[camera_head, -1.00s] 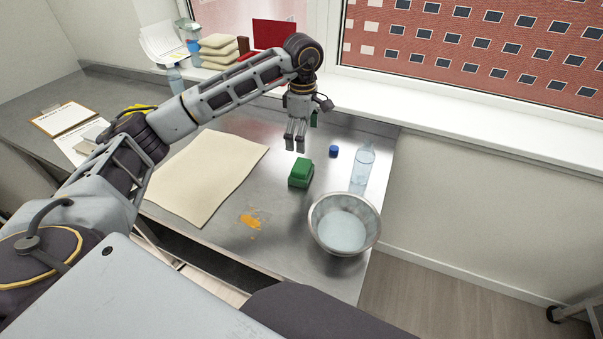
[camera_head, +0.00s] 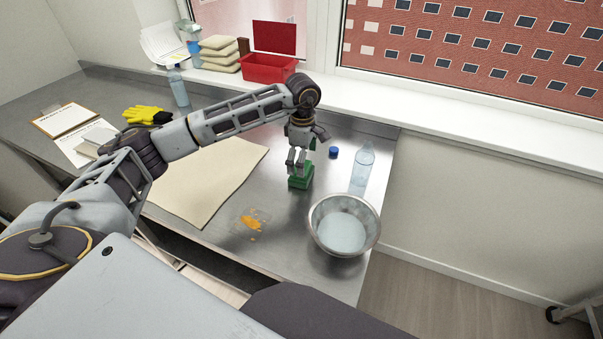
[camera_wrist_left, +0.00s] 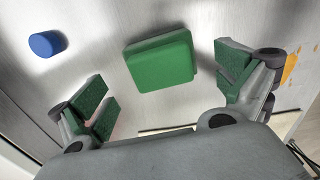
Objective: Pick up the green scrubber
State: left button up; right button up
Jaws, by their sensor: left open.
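The green scrubber (camera_head: 300,181) is a small block on the metal table, left of the metal bowl. In the left wrist view the green scrubber (camera_wrist_left: 162,62) lies between and a little beyond the two fingertips. My left gripper (camera_head: 297,162) is right above the scrubber, pointing down, and hides part of it in the head view. In the left wrist view my left gripper (camera_wrist_left: 165,92) is open, with green pads on its fingers and a gap on both sides of the scrubber. My right gripper is not in view.
A blue cap (camera_head: 334,152) lies behind the scrubber. An orange spill (camera_head: 251,223) lies in front, a beige mat (camera_head: 205,178) to the left. Yellow gloves (camera_head: 146,115) and a red bin (camera_head: 268,68) are farther back.

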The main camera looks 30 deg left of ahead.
aim_at(294, 181)
pick_arm(q)
jog(key=shift+f, duration=0.15)
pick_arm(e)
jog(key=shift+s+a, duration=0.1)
pick_arm(q)
notch_tip(294, 181, down, 3)
jog(key=shift+s+a+f+p, duration=0.1)
jog(key=shift+a+p, duration=0.05)
jog(key=shift+p, duration=0.25)
jog(key=shift+f, duration=0.9)
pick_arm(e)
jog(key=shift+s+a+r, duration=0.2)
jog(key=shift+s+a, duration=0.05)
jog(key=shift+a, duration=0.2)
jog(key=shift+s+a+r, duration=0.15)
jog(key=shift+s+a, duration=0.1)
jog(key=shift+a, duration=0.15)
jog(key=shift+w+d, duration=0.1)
pick_arm(q)
jog(key=shift+c, duration=0.6)
jog(key=c, duration=0.8)
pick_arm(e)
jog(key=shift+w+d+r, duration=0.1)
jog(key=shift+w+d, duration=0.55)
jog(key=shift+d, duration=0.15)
